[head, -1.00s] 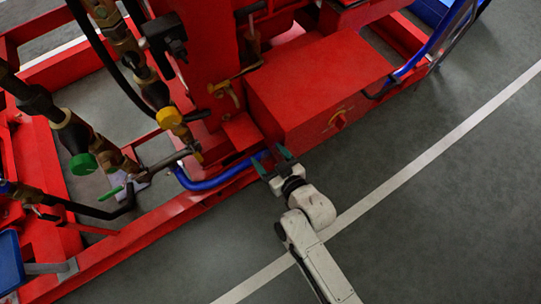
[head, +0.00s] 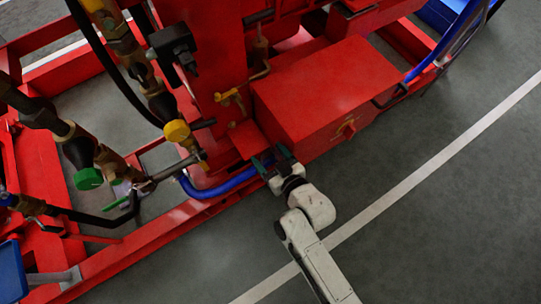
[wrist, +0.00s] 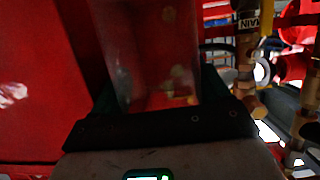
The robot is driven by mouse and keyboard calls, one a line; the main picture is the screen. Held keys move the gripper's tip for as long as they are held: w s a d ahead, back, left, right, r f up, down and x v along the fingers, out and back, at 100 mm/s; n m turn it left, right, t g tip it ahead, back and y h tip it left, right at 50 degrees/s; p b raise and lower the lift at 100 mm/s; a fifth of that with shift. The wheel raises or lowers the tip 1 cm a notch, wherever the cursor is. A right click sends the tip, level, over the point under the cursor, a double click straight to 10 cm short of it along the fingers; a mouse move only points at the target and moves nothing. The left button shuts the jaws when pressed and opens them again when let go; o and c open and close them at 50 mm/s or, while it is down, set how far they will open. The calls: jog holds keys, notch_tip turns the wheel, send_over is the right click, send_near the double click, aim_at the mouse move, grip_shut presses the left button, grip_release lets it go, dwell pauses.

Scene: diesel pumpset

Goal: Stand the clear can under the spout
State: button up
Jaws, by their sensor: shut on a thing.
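In the wrist view, the clear can (wrist: 150,50) stands between the two green fingers of my gripper (wrist: 160,95). Its walls are see-through, with red showing behind them. In the head view, my gripper (head: 272,160) is beside the front left corner of the red box, over the skid's edge. The can cannot be made out there. A pipe with a yellow-capped valve (head: 176,131) lies to the left of my gripper; its short brass end (head: 203,165) points downward. I cannot tell for sure whether this is the spout.
The red box (head: 325,90) is just right of my gripper. A blue hose (head: 215,190) curves below it on the left. A green-capped valve (head: 89,179) is farther left. A labelled brass valve (wrist: 247,60) shows at right in the wrist view. Grey floor (head: 440,220) is clear at right.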

jog(key=shift+r+x, duration=0.2)
jog(key=shift+x, duration=1.5)
jog(key=shift+r+x, duration=0.25)
jog(key=shift+x, duration=1.5)
jog(key=shift+r+x, duration=0.2)
jog(key=shift+x, duration=1.5)
jog(key=shift+w+a+f+b, duration=0.15)
jog(key=shift+w+a+b, duration=0.2)
jog(key=shift+w, duration=0.1)
jog(key=shift+b+x, duration=0.4)
jog(key=shift+x, duration=0.7)
jog(key=shift+w+a+r+b, duration=0.35)
jog(key=shift+w+a, duration=0.1)
jog(key=shift+w, duration=0.25)
jog(key=shift+f+b, duration=0.4)
jog(key=shift+f, duration=0.05)
jog(key=o, duration=1.1)
